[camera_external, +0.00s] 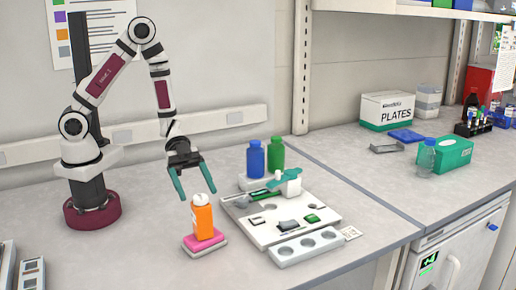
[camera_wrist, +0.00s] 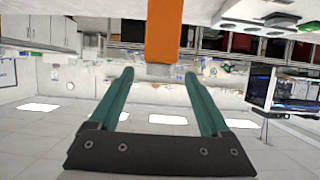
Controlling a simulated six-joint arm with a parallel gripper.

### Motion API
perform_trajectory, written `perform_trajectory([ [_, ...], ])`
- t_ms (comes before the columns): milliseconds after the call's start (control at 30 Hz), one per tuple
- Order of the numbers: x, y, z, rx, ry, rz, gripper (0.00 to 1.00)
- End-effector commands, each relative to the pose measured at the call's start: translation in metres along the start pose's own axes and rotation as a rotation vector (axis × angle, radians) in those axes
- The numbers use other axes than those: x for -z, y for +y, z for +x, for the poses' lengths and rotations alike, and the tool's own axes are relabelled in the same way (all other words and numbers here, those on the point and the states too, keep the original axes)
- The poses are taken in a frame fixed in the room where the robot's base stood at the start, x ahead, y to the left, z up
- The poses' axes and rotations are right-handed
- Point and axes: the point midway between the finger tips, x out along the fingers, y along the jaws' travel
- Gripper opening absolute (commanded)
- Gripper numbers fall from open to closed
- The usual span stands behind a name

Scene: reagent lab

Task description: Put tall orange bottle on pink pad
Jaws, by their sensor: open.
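The tall orange bottle (camera_external: 203,221) with a white cap stands upright on the pink pad (camera_external: 191,245), beside the white equipment board. In the wrist view the orange bottle (camera_wrist: 164,30) appears upside down at the top centre, its cap just beyond the fingertips. My gripper (camera_external: 198,195) is open, its teal fingers angled down around the level of the cap. In the wrist view my gripper (camera_wrist: 159,74) has nothing held between its spread fingers. The pad is partly hidden under the bottle.
A blue bottle (camera_external: 255,159) and a green bottle (camera_external: 276,154) stand behind the white board (camera_external: 265,234) with its small parts. A white block with round holes (camera_external: 287,253) lies in front of the board. The bench left of the pad is clear.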

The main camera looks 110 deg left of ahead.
Motion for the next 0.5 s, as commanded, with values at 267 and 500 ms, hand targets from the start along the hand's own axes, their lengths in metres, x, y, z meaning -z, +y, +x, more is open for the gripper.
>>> perform_trajectory([
  [267, 0.000, -0.001, -0.067, 0.006, 0.000, 0.001, 0.81],
  [500, -0.006, -0.030, -0.075, 0.122, -0.194, 0.148, 0.81],
])
